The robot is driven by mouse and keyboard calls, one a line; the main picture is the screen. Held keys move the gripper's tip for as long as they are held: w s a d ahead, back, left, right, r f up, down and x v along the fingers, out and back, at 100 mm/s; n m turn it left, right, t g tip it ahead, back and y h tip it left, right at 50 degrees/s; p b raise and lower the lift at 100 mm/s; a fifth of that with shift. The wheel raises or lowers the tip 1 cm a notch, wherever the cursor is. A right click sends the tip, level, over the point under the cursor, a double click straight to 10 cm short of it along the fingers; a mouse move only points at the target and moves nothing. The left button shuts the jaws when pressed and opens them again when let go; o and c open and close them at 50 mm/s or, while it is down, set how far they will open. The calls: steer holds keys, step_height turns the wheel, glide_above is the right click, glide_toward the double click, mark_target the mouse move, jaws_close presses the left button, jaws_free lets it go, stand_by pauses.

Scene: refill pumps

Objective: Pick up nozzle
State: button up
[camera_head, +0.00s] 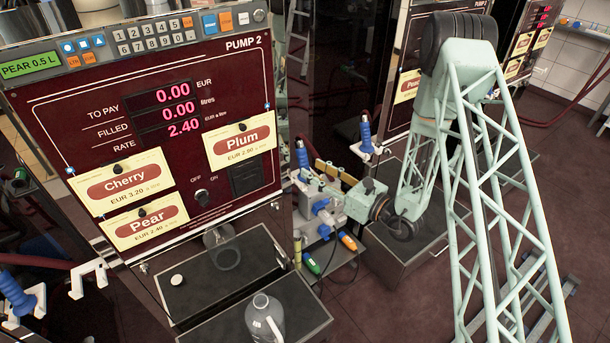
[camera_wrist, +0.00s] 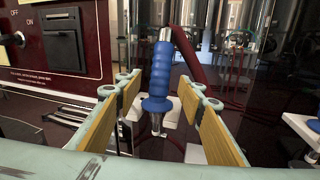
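A nozzle with a ribbed blue grip (camera_wrist: 160,75) stands upright in the middle of the wrist view. Its lower end is by a white holder, and a dark red hose shows behind it. In the head view this nozzle (camera_head: 302,154) appears right of the Pump 2 panel. My gripper (camera_wrist: 158,88) is open, with its yellow-padded fingers on either side of the nozzle and visible gaps to both. In the head view my gripper (camera_head: 314,174) is small and partly lost among other parts. Exact depth between fingertips and nozzle is hard to tell.
The Pump 2 panel (camera_head: 165,130) fills the left of the head view. A grey bottle (camera_head: 264,318) stands on a dark tray below it. Other blue nozzles hang at the far left (camera_head: 15,293) and behind my gripper (camera_head: 366,132). A grey cabinet (camera_head: 405,240) stands below my arm.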

mark_target(305, 155)
stand_by(0.4)
steer(key=shift+b+x, duration=0.65)
steer(key=shift+x, duration=2)
steer(key=shift+r, duration=0.2)
steer(key=shift+c, duration=0.7)
steer(key=c, duration=0.9)
steer(key=shift+r, duration=0.15)
steer(key=shift+r+p, duration=0.6)
steer(key=shift+r, duration=1)
steer(key=s+d, duration=0.2)
steer(key=s, duration=0.3)
steer(key=s+d+r+p, duration=0.1)
steer(key=s+d, duration=0.1)
steer(key=s, duration=0.2)
steer(key=s+d+p, duration=0.1)
steer(key=s+d, duration=0.1)
steer(key=s, duration=0.3)
steer(key=shift+s+d+r, duration=0.25)
steer(key=shift+s+d, duration=0.05)
